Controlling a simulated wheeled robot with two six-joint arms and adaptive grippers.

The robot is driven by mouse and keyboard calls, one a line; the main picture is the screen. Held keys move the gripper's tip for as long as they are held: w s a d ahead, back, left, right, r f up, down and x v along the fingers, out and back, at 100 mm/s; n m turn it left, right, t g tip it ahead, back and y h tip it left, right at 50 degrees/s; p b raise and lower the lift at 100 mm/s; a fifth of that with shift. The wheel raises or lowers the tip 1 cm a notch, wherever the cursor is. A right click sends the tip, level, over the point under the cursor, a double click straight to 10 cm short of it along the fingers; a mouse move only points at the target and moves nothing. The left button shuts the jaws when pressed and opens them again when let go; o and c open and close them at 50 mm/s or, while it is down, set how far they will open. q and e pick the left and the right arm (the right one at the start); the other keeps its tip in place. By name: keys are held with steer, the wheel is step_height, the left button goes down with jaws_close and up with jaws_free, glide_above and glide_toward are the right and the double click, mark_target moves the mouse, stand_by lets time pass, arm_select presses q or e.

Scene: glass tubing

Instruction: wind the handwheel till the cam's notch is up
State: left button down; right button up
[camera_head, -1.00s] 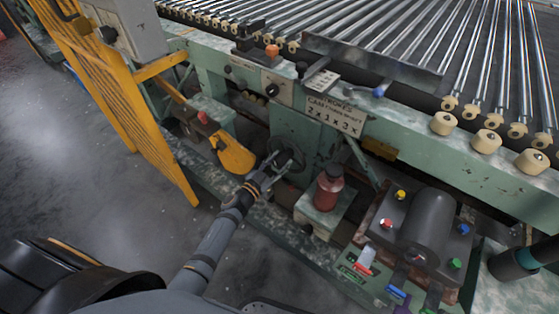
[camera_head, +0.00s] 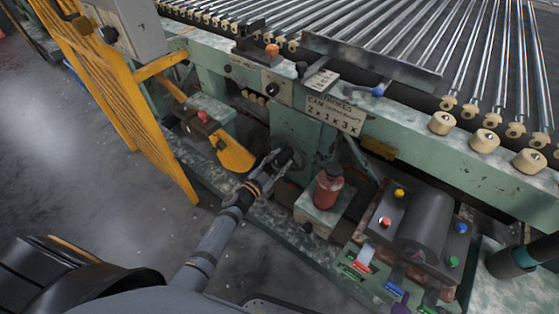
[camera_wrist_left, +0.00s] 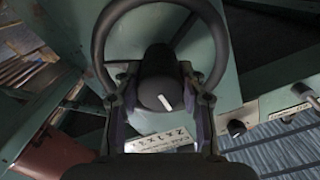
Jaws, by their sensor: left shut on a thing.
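The handwheel (camera_head: 291,158) is a dark ring on the green machine front, low under the roller bed. It fills the top of the left wrist view as a black rim (camera_wrist_left: 98,45) around a dark hub (camera_wrist_left: 158,78) with a white mark. My left gripper (camera_head: 274,163) reaches the wheel from the front. In the wrist view its fingers (camera_wrist_left: 163,100) stand either side of the hub, shut on the handwheel. I cannot make out the cam's notch; a yellow plate (camera_head: 236,157) sits just left of the wheel. My right gripper is out of view.
A red-brown bottle (camera_head: 328,190) stands on a ledge right of the wheel. A sign (camera_head: 334,113) with numbers hangs above. A dark roller unit (camera_head: 424,222) with coloured knobs is at lower right. A yellow guard (camera_head: 135,110) stands left; floor beside it is clear.

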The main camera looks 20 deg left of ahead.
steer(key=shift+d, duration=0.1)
arm_select(q)
steer(key=c, duration=0.8)
jaws_free()
steer(key=shift+o, duration=0.2)
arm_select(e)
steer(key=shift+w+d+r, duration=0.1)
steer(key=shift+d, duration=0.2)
arm_select(q)
steer(key=shift+s+a, duration=0.15)
steer(key=shift+s, duration=0.2)
steer(key=v, duration=1.1)
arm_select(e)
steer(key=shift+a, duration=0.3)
arm_select(q)
steer(key=shift+s, duration=0.15)
